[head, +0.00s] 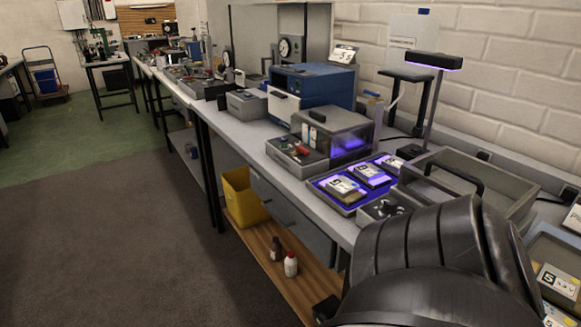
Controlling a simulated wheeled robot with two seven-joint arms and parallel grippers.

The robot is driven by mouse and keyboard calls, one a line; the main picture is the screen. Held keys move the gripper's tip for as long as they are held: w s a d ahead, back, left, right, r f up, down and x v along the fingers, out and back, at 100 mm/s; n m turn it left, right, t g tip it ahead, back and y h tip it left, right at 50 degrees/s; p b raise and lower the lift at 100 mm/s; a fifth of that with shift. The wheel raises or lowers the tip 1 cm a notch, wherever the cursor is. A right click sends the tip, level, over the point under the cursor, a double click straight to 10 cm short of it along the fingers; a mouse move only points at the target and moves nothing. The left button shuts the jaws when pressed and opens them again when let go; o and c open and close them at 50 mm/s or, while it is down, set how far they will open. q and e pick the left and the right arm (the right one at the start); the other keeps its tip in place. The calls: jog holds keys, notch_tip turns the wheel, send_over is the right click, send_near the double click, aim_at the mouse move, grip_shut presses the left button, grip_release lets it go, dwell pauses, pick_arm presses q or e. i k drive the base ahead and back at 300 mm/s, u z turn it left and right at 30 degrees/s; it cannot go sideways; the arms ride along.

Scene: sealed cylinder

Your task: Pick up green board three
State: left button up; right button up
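No board that I can clearly read as green board three shows in the head view. Several small boards with pale labels lie in a grey tray (347,209) under violet light: a front board (343,188), a middle board (369,174) and a back board (391,163). Their numbers and true colours are too small and tinted to tell. At the right edge, a piece labelled 5 (558,283) sits in another tray, partly cut off by the frame. Neither of my grippers is in view. A large black ribbed part, likely my arm, covers the lower right and hides part of the bench.
The long grey bench (239,131) runs along the brick wall. It carries a blue box (328,88), a clear-lidded case (345,135), a lamp (433,61) and an open grey bin (497,182). Below are a yellow bin (243,198) and bottles. The floor at left is clear.

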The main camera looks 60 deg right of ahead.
aim_at(347, 192)
jog(key=i, duration=1.5)
jog(key=z, duration=2.35)
